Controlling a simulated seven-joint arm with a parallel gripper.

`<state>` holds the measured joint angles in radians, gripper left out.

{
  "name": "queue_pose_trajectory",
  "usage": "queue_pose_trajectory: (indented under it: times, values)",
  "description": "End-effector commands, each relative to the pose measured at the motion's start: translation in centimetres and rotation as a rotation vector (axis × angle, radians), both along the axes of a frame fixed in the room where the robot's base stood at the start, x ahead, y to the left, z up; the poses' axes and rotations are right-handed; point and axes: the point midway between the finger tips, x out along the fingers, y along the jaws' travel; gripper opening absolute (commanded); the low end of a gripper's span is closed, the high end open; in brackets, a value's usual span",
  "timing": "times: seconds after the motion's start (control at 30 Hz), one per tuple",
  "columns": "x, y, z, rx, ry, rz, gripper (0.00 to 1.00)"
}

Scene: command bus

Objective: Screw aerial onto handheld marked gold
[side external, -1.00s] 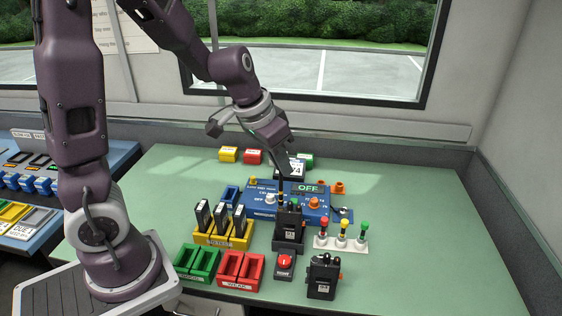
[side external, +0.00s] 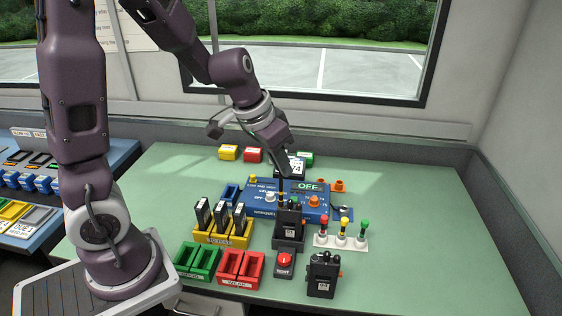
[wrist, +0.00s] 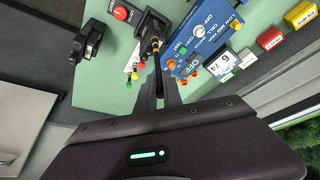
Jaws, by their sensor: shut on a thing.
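A black handheld (side external: 290,222) stands upright in a dark holder in front of the blue panel. It also shows in the wrist view (wrist: 150,28). My gripper (side external: 284,170) is above it, shut on a thin black aerial (side external: 281,188). In the wrist view the aerial (wrist: 158,72) runs from my fingertips to the top of the handheld, with a yellow-gold band near its lower end. Its lower end appears to meet the handheld's top; I cannot tell whether the threads are engaged. A second black handheld (side external: 322,275) stands at the front right.
A white rack (side external: 341,243) with red, yellow and green-topped pieces is close on the right. Yellow slots (side external: 222,236) with black packs stand on the left. Green (side external: 198,262) and red (side external: 240,268) slots and a red button (side external: 285,260) are in front. The table's right side is clear.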

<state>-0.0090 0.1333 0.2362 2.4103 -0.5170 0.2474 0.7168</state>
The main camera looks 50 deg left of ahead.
Motion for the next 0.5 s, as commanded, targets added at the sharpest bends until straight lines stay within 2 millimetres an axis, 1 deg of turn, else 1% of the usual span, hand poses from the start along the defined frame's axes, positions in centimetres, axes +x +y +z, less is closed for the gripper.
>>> queue_pose_trajectory:
  times: [0.27, 0.3, 0.37, 0.4, 0.5]
  values:
    - [0.00, -0.02, 0.00, 0.000, 0.000, 0.000, 0.00]
    - [0.00, -0.02, 0.00, -0.001, 0.000, -0.001, 0.16]
    - [0.00, -0.02, 0.00, -0.001, 0.000, 0.000, 0.28]
    - [0.00, -0.03, 0.00, -0.001, 0.000, 0.000, 0.36]
    - [0.00, -0.02, 0.00, -0.001, 0.000, 0.000, 0.36]
